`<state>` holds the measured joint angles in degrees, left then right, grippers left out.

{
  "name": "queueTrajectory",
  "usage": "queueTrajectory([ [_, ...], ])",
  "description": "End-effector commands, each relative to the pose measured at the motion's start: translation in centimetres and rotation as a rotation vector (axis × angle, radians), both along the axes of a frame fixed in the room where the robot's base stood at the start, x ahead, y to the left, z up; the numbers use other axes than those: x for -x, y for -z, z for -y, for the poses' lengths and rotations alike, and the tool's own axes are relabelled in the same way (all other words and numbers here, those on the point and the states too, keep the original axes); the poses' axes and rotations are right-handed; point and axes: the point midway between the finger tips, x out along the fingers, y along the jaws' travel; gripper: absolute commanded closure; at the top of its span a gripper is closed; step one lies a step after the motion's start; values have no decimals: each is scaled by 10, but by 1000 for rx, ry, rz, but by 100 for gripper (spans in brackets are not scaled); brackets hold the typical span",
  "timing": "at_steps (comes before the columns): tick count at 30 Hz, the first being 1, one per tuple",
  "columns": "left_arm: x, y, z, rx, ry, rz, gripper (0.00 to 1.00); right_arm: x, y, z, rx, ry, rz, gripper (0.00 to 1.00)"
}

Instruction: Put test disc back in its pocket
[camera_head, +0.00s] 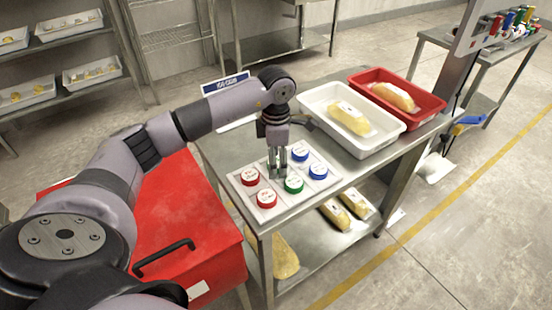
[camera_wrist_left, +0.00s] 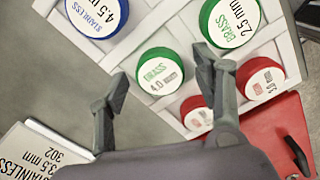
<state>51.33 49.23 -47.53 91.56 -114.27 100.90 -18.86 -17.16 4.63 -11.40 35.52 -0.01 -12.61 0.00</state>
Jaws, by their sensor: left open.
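A pale tray (camera_head: 279,211) on the steel table holds discs in two rows. In the head view I see red discs (camera_head: 250,176) and (camera_head: 266,198), a green disc (camera_head: 293,184), and blue discs (camera_head: 299,154) and (camera_head: 317,171). My left gripper (camera_head: 277,168) points down over the tray, open. In the left wrist view the green BRASS 4.0 mm disc (camera_wrist_left: 160,72) shows beyond the space between the open fingers (camera_wrist_left: 167,85); my gripper hides it in the head view. BRASS 2.5 mm (camera_wrist_left: 230,22) and blue STAINLESS 4.5 mm (camera_wrist_left: 95,15) show too. My right gripper is out of view.
A white card printed STAINLESS 3.5 mm 302 (camera_wrist_left: 38,152) lies at lower left in the wrist view. A white bin (camera_head: 377,142) and a red bin (camera_head: 428,105), each with a yellow package, stand behind right. A red cabinet (camera_head: 185,215) is left of the table.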

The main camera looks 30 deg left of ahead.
Motion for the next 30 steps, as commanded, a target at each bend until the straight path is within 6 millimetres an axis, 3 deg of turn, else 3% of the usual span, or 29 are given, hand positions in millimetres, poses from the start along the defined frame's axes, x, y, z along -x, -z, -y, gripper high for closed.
queueTrajectory([
  [8,-1,-9,0,-1,0,2,40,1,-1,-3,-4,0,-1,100],
  [21,-1,-96,0,0,0,4,40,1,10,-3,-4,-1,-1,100],
  [30,0,-123,0,1,-1,1,40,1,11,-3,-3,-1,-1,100],
])
